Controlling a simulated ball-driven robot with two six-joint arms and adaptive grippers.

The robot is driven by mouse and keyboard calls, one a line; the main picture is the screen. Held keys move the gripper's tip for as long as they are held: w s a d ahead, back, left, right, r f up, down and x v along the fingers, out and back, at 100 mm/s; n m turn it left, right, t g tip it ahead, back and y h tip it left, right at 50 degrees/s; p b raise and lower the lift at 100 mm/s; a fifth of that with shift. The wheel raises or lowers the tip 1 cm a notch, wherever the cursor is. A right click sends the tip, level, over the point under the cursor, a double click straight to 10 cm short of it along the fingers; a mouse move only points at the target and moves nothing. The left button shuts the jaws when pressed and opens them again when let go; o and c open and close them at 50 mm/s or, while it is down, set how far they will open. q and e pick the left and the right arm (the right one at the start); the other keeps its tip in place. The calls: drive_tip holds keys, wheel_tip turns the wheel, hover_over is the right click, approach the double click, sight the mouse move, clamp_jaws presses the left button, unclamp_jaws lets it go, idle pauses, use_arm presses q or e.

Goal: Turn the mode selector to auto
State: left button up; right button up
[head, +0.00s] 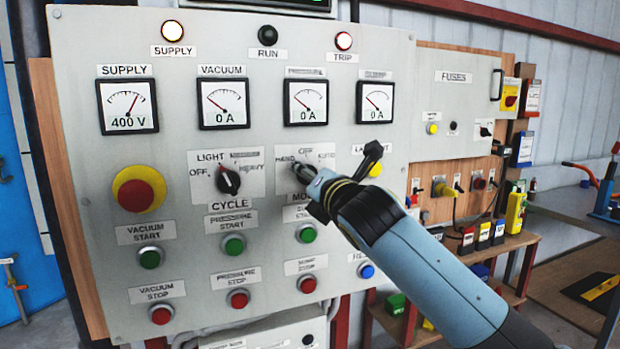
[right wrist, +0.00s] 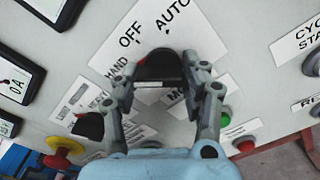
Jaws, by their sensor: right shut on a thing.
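The mode selector (right wrist: 160,68) is a black knob on a white plate marked HAND, OFF and AUTO in the right wrist view. My right gripper (right wrist: 162,72) has one finger on each side of the knob and is shut on it. I cannot tell which mark the knob points to. In the head view my right gripper (head: 303,174) reaches the MODE plate (head: 283,154) from the lower right and hides most of the knob. My left gripper is not in view.
The cycle selector (head: 229,181) is left of the mode selector. Green start buttons (head: 234,245) and red stop buttons (head: 238,299) lie below. A red emergency button (head: 140,189) is at the left. Meters (head: 224,103) line the panel above. A fuse box (head: 458,87) stands at right.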

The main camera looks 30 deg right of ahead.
drive_tip(key=shift+r, duration=0.1)
drive_tip(key=m+p, duration=0.1)
drive_tip(key=m, duration=0.3)
drive_tip(key=shift+r, duration=0.15)
drive_tip(key=m, duration=0.4)
drive_tip(key=shift+m, duration=0.3)
drive_tip(key=m, duration=0.5)
drive_tip(key=shift+d, duration=0.15)
drive_tip(key=m+b, duration=0.2)
drive_tip(key=m, duration=0.4)
drive_tip(key=shift+d, duration=0.1)
drive_tip(key=o, duration=1.1)
drive_tip(key=shift+d, duration=0.1)
